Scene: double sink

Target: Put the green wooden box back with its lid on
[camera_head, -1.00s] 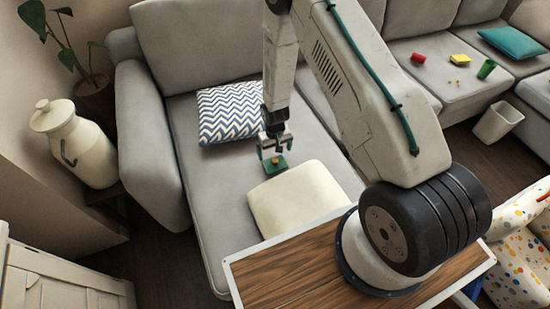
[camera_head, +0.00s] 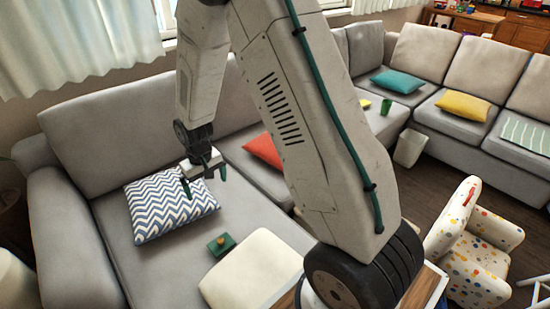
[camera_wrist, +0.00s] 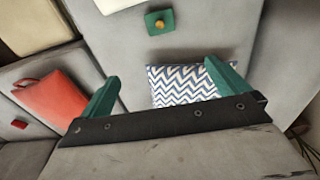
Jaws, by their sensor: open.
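A small green square piece with a yellow-orange knob (camera_head: 221,244) lies on the grey sofa seat, beside a cream cushion. It shows in the wrist view (camera_wrist: 158,28) near the top. I cannot tell whether it is the lid alone or the box with its lid on. My gripper (camera_head: 204,180) is open and empty, raised above the seat near the zigzag cushion, apart from the green piece. Its green fingers are spread in the wrist view (camera_wrist: 162,75).
A blue-and-white zigzag cushion (camera_head: 170,206), a cream cushion (camera_head: 255,272) and a red cushion (camera_head: 264,150) lie on the sofa. A green cup (camera_head: 386,106) stands farther off. A pale bin (camera_head: 409,148) and spotted armchair (camera_head: 472,250) stand right.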

